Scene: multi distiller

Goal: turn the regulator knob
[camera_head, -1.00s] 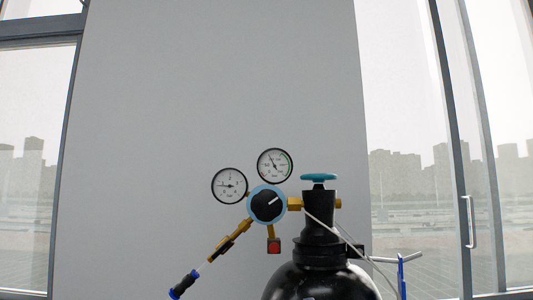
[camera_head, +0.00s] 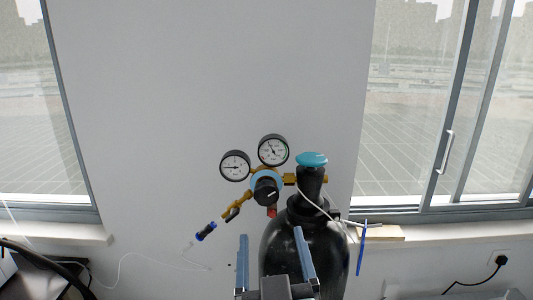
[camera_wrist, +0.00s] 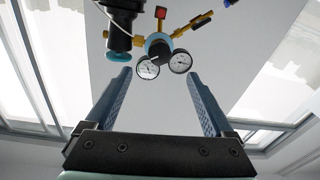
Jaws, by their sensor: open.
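The regulator knob (camera_head: 266,191) is black with a white pointer line and a light blue ring. It sits on a brass regulator below two round gauges (camera_head: 235,166) (camera_head: 273,150), left of the valve of a black gas cylinder (camera_head: 285,250). In the wrist view the regulator body (camera_wrist: 157,42) appears upside down beyond the fingers, with the gauges (camera_wrist: 148,67) nearest them. My gripper (camera_head: 270,233) is open and empty, its two blue-grey fingers pointing up below the knob in the head view. It also shows in the wrist view (camera_wrist: 157,76), apart from the regulator.
A teal valve handwheel (camera_head: 312,159) tops the cylinder. A brass outlet with a blue-and-black hose end (camera_head: 206,231) reaches down left. A white cord hangs from the cylinder neck. A blue post (camera_head: 362,250) stands at right. A grey wall (camera_head: 150,120) and windows are behind.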

